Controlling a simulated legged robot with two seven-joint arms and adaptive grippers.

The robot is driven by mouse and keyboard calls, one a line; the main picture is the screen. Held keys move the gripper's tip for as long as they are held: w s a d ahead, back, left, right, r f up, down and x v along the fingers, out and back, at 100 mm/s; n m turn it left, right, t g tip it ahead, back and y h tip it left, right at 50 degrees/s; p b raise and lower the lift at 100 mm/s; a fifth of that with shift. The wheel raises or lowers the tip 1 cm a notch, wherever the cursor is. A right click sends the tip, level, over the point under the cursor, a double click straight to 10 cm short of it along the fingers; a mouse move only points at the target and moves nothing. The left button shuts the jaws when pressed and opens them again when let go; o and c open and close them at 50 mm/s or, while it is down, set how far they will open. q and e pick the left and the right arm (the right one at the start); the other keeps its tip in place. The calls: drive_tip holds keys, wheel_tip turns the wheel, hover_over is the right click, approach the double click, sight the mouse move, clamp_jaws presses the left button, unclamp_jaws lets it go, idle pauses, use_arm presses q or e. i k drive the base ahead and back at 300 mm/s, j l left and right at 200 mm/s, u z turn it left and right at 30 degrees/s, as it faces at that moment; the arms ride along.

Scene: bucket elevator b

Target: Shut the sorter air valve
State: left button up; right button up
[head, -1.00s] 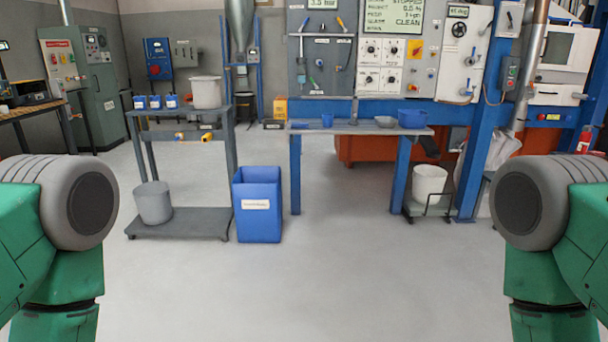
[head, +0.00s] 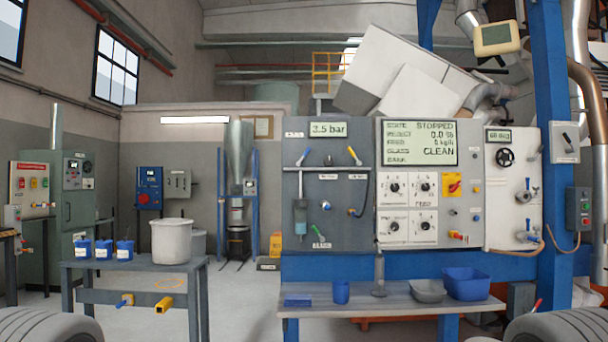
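A grey panel (head: 343,232) stands above a blue beam, with a display reading 3.5 bar (head: 328,129) at its top. It carries a small blue handle (head: 303,156), a yellow handle (head: 354,155) and a green handle (head: 319,233), all tilted. A thin hose hangs at its right side. The labels are too small to read, so I cannot tell which is the sorter air valve.
A display (head: 421,143) reads STOPPED. A table with a white bucket (head: 171,241) stands left. A blue post (head: 553,110) rises right.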

sight(298, 163)
drive_tip(key=i, duration=0.5)
drive_tip(key=i+l, duration=1.6)
drive_tip(key=i+j+u, duration=0.05)
drive_tip(key=i+j, duration=0.05)
